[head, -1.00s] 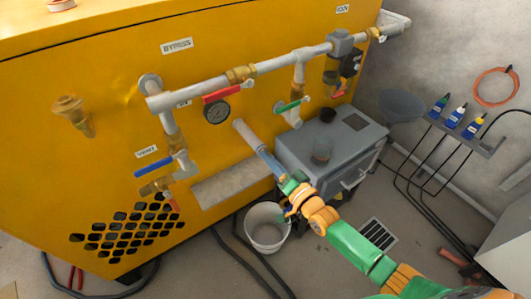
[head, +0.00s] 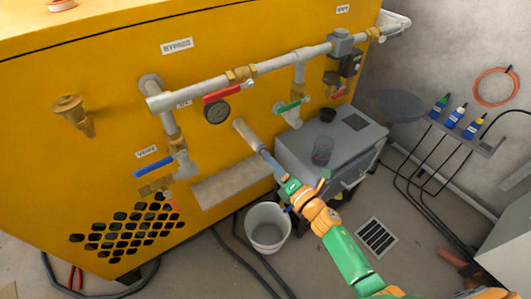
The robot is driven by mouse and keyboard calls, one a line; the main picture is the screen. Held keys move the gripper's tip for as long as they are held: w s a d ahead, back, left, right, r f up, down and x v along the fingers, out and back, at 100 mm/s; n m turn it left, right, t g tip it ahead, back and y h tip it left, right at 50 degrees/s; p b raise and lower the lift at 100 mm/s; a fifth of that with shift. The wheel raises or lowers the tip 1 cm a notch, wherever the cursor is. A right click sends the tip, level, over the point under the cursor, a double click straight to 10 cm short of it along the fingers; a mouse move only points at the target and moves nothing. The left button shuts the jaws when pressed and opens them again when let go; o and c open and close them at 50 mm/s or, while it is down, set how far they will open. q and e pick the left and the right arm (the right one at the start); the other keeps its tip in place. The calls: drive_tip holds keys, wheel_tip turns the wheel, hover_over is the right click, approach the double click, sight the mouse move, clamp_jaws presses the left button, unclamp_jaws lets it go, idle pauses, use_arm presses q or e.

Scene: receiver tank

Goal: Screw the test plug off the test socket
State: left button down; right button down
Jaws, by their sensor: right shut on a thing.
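My right gripper (head: 243,132) reaches up from the lower right to the yellow tank front (head: 225,60). Whether the plug is still threaded in cannot be told. My left gripper is not in view.
The bypass pipe (head: 205,87) with the red-handled valve runs above my gripper; the green valve handle (head: 287,106) is close on its right. A white bucket (head: 268,237) stands below. A floor grate (head: 377,237) lies right.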

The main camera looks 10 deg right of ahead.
drive_tip(key=shift+p+v, duration=0.6)
drive_tip(key=shift+v, duration=2.35)
